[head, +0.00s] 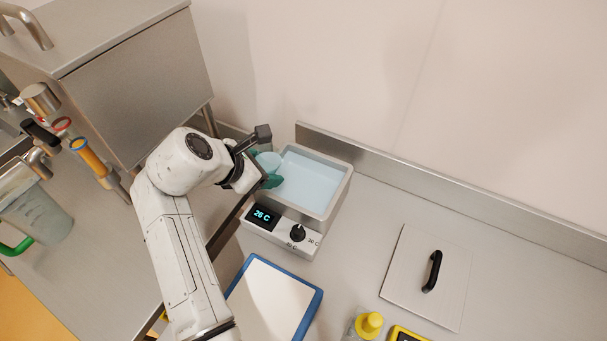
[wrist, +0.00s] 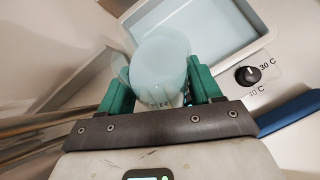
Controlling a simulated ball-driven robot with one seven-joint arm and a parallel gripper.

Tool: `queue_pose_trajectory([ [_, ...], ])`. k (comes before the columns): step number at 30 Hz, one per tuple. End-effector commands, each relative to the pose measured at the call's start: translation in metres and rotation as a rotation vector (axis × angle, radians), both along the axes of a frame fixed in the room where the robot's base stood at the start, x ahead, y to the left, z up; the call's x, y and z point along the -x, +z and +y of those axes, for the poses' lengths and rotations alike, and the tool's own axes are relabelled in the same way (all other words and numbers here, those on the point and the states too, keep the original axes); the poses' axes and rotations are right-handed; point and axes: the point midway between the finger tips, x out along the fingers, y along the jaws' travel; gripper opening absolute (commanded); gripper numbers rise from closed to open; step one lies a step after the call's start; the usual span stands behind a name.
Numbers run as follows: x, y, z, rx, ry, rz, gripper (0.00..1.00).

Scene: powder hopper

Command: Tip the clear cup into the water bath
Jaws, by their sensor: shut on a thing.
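The water bath (head: 335,200) is a grey-walled tank of pale blue water with a 26 C display and a dial on its front. It also shows in the wrist view (wrist: 255,42), beyond the cup. My gripper (head: 270,174) is at the bath's left side, its green fingers shut on the clear cup (head: 268,160). In the wrist view the cup (wrist: 161,68) sits between the two green fingers (wrist: 160,85), its round end toward the bath. I cannot tell what is in the cup or its exact tilt.
A square lid (head: 410,275) with a black handle lies on the counter to the right. A blue-edged white tray (head: 272,298) is in front of the bath. A yellow-capped bottle (head: 369,325) stands at the lower edge. A steel cabinet (head: 135,80) is at the left.

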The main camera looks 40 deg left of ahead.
Motion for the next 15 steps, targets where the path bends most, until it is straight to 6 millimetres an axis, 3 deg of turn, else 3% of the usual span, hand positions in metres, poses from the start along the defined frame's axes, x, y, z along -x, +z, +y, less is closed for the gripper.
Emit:
queue_pose_trajectory([
  [15,-0.0049,-0.0037,-0.0025,-0.035,-0.001,0.060,0.30],
])
